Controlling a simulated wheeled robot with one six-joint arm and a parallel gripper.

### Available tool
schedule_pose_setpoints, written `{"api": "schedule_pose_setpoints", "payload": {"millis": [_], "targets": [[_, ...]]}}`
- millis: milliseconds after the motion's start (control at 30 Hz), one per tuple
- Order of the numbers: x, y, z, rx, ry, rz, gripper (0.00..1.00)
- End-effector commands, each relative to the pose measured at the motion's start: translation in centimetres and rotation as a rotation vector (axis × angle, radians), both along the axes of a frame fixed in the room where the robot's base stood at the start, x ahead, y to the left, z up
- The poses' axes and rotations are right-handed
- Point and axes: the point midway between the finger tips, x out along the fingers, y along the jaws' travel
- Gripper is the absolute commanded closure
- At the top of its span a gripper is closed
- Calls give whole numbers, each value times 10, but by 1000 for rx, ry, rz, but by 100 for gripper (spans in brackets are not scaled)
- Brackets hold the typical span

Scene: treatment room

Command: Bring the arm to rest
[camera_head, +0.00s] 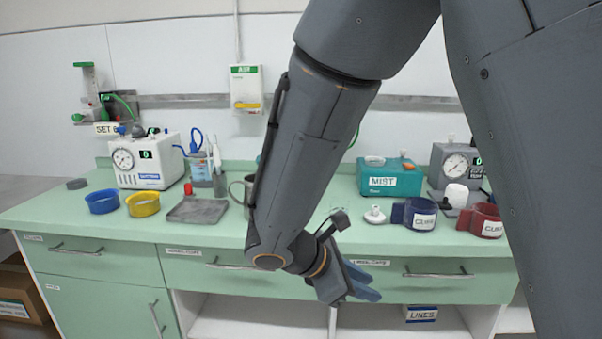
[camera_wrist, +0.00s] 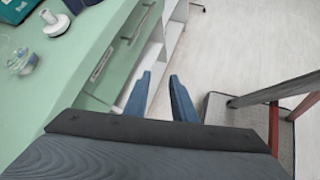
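My grey arm comes down from the top of the head view in front of the green counter (camera_head: 130,222). My gripper (camera_head: 372,281) hangs before the drawer fronts, below the counter's front edge. In the wrist view my gripper (camera_wrist: 160,82) shows two blue fingers standing apart with nothing between them. The open shelf and pale floor (camera_wrist: 225,45) lie beyond the fingertips. Part of the counter top is hidden behind my arm.
On the counter stand a white gauge device (camera_head: 148,160), blue (camera_head: 102,202) and yellow (camera_head: 142,204) rings, a grey tray (camera_head: 197,210), a teal MIST box (camera_head: 390,178) and blue (camera_head: 415,214) and red (camera_head: 480,220) cuffs. A drawer handle (camera_head: 435,273) is near my gripper.

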Motion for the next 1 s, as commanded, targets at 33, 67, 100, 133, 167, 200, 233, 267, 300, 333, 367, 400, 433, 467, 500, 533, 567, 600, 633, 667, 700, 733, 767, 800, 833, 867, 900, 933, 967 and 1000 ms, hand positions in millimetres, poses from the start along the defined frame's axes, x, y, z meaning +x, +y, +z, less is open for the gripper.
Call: {"api": "schedule_pose_setpoints", "payload": {"millis": [33,67,100,133,167,200,233,267,300,333,367,400,433,467,500,533,567,600,633,667,700,733,767,800,833,867,900,933,967,1000], "targets": [[-18,-22,-2,80,-4,-137,76],[-28,-30,-6,133,-10,-218,76],[-43,-40,-10,200,-18,-330,76],[-53,-45,-12,249,-30,-413,76],[-62,-50,-14,298,-42,-497,76],[-74,-54,-17,364,-63,-609,76],[-82,-57,-18,412,-82,-694,76],[-89,-58,-19,460,-103,-779,76],[-97,-60,-19,521,-134,-889,76],[-101,-60,-19,567,-159,-970,76],[-105,-61,-19,608,-185,-1049,76],[-108,-61,-18,659,-220,-1146,76],[-110,-62,-18,692,-246,-1213,76],[-111,-62,-17,724,-272,-1275,76],[-111,-62,-15,762,-304,-1348,76],[-112,-63,-14,785,-325,-1397,76],[-112,-63,-14,805,-344,-1439,76],[-111,-63,-12,828,-366,-1484,76],[-111,-64,-12,842,-380,-1512,76],[-110,-64,-11,852,-389,-1534,76],[-110,-64,-11,862,-400,-1555,76],[-110,-64,-11,866,-405,-1564,76],[-110,-64,-11,868,-408,-1572,76],[-110,-64,-11,871,-409,-1576,76],[-110,-64,-11,871,-409,-1577,76],[-110,-64,-11,871,-409,-1576,76],[-110,-64,-11,870,-409,-1575,76],[-110,-64,-11,870,-408,-1574,76],[-110,-64,-11,870,-407,-1574,76],[-110,-64,-11,870,-408,-1573,76]]}}
